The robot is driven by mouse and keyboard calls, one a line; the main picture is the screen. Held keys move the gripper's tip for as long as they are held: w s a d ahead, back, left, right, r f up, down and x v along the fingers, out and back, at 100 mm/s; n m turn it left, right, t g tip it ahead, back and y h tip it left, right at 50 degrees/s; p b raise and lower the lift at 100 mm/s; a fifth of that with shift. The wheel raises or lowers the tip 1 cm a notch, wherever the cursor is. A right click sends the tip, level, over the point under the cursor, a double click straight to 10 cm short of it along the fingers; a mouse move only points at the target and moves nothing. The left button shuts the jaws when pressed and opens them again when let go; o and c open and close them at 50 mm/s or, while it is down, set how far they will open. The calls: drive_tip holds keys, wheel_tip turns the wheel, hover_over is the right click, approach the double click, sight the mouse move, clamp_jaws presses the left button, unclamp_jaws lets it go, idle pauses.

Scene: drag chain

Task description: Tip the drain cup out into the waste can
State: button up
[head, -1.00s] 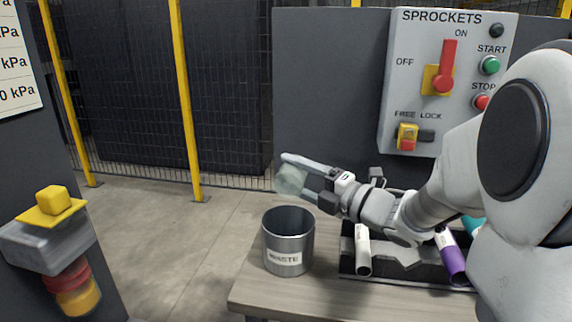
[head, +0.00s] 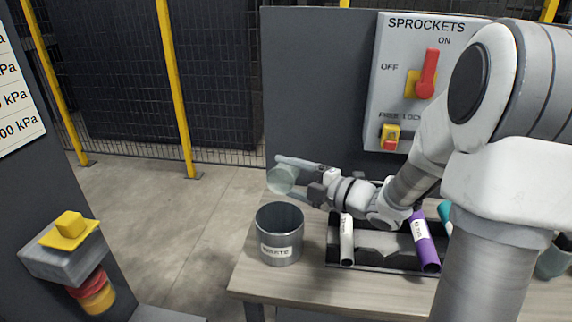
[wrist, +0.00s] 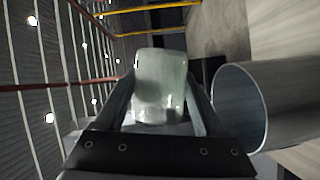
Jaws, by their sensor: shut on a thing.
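My gripper (head: 290,178) is shut on a clear, pale greenish drain cup (head: 281,180). The cup also shows between the fingers in the wrist view (wrist: 160,85). In the head view the cup is above the waste can (head: 279,236), near its back rim, and apart from it. The can is a grey metal cylinder with a WASTE label, standing upright on the table's left part. In the wrist view the can's mouth (wrist: 238,108) is to the right of the gripper. I cannot tell what the cup holds.
A dark tray (head: 385,268) on the wooden table (head: 260,277) holds a white tube (head: 346,240) and a purple tube (head: 424,240). The SPROCKETS switch panel (head: 400,100) stands behind. A yellow-knobbed fixture (head: 68,235) is at the left. Floor between is clear.

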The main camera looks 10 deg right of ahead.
drive_tip(key=shift+r+m+g+p, duration=0.35)
drive_tip(key=shift+m+p, duration=0.45)
drive_tip(key=shift+p, duration=1.25)
drive_tip(key=m+g+p, duration=0.1)
drive_tip(key=p, duration=0.4)
drive_tip(key=m+g+p, duration=0.1)
drive_tip(key=m+p, duration=0.1)
drive_tip(key=p, duration=0.3)
drive_tip(key=shift+w+d, duration=0.15)
drive_tip(key=shift+w, duration=0.1)
drive_tip(key=m+p, duration=0.1)
drive_tip(key=p, duration=0.2)
drive_tip(key=m+g+p, duration=0.1)
drive_tip(key=p, duration=0.2)
drive_tip(key=shift+s+r+m+g, duration=0.15)
drive_tip(key=shift+s+m+g, duration=0.1)
drive_tip(key=shift+m, duration=0.05)
drive_tip(key=m+p, duration=0.1)
drive_tip(key=p, duration=0.1)
drive_tip(key=g+p, duration=0.1)
drive_tip(key=p, duration=0.1)
drive_tip(key=m+p, duration=0.1)
drive_tip(key=p, duration=0.1)
drive_tip(key=shift+s+a+r+m+g+y, duration=0.2)
drive_tip(key=shift+s+a+m+g+y, duration=0.1)
drive_tip(key=shift+s+m+g+p, duration=0.15)
drive_tip(key=shift+m+g+p, duration=0.4)
drive_tip(key=shift+p, duration=0.65)
drive_tip(key=shift+a+f, duration=0.1)
drive_tip(key=shift+f, duration=0.05)
